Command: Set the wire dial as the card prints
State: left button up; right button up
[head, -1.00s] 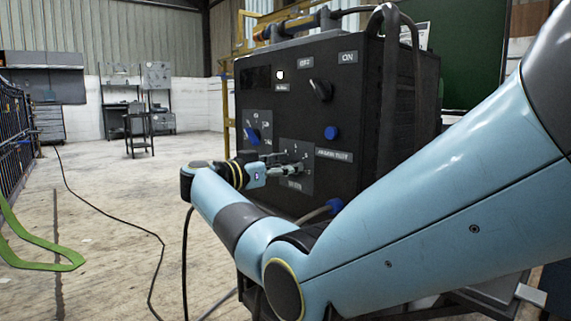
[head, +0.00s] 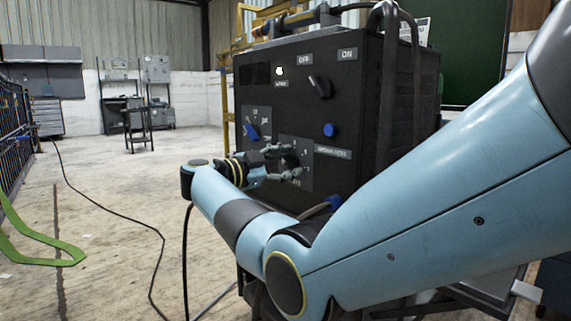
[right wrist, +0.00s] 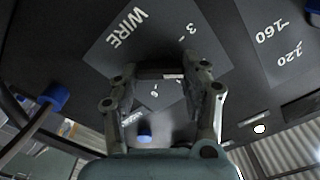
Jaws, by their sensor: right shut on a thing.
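The wire dial's grey plate (head: 306,177) sits low on the front of a black machine (head: 355,100). In the right wrist view, the plate (right wrist: 118,52) shows the word WIRE and a few numbers. My right gripper (head: 290,160) is at this plate, its two fingers one above the other in the head view. In the right wrist view, the gripper (right wrist: 163,74) is shut on the dark dial knob (right wrist: 160,75). The knob's pointing direction is largely hidden. A white printed sheet (head: 421,30) stands behind the machine's top; its print is too small to read. My left gripper is not in view.
A blue-knobbed dial (head: 252,132) sits left of the wire plate. A blue button (head: 330,130) and an OFF/ON switch (head: 320,86) sit above and right. A blue plug (head: 333,202) with a cable is below. A black cable and green strip (head: 45,255) lie on the floor.

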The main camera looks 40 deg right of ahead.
jog(key=shift+f, duration=0.1)
dwell(0.4)
jog(key=o, duration=1.2)
jog(key=shift+c, duration=0.2)
jog(key=a, duration=1.2)
jog(key=shift+s, duration=0.45)
